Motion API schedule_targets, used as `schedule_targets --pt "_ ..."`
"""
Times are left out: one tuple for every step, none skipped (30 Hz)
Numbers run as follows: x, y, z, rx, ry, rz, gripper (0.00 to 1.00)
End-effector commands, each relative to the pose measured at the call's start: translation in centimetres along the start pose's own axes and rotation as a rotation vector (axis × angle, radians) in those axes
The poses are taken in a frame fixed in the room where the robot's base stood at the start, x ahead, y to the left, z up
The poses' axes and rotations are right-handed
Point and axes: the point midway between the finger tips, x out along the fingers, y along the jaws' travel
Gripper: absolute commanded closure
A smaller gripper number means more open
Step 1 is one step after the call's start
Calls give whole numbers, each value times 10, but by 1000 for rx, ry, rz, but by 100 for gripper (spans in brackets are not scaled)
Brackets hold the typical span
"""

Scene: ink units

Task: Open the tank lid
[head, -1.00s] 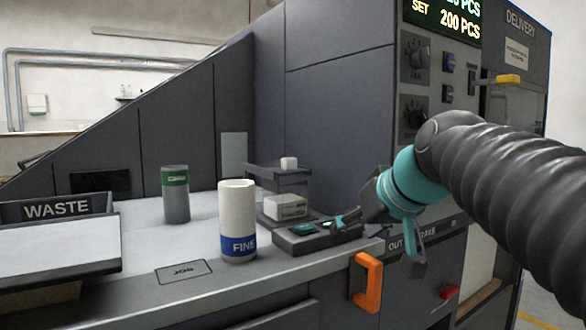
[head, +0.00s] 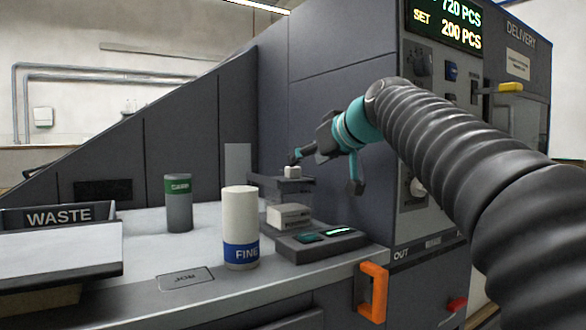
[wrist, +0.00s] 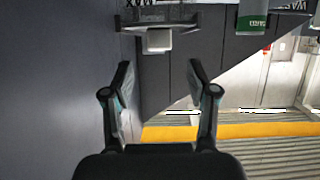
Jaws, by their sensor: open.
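A dark flat plate with a small white block on top (head: 292,172) stands at the back of the bench against the machine wall. It looks like the tank lid with its knob, over a grey, see-through-looking body. In the wrist view the white block (wrist: 158,41) is ahead of my fingers, centred between them, under the plate's edge (wrist: 185,24) in this upside-down picture. My gripper (wrist: 159,76) is open and empty. In the head view my gripper (head: 296,157) is just above the white block; whether it touches cannot be told. The plate lies flat.
A white FINE jar (head: 240,215) and a grey-green can (head: 178,210) stand left of the plate. A pale box (head: 288,216) and a scale-like device (head: 322,243) are in front. A WASTE bin (head: 60,216) is at far left. An orange handle (head: 373,292) sticks out in front.

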Motion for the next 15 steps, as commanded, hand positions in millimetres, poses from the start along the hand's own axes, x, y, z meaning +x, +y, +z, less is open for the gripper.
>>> schedule_targets --pt "11 0 0 0 -2 -3 42" --pt "17 0 0 0 -2 -2 42" --pt "24 0 0 -1 -2 -2 42" --pt "29 0 0 -1 -3 -1 42" --pt "34 0 0 -1 -2 -1 42" --pt "41 0 -1 0 -1 -1 42" --pt "45 0 0 0 -2 -1 42" --pt "50 0 0 1 -2 -1 42" --pt "55 0 0 1 -1 -1 42" --pt "58 0 0 1 0 0 42" --pt "61 0 0 1 -1 0 42" --pt "65 0 0 1 -1 0 42" --pt "67 0 0 1 -1 0 42" --pt "69 0 0 0 -1 0 42" --pt "71 0 0 0 0 0 42"
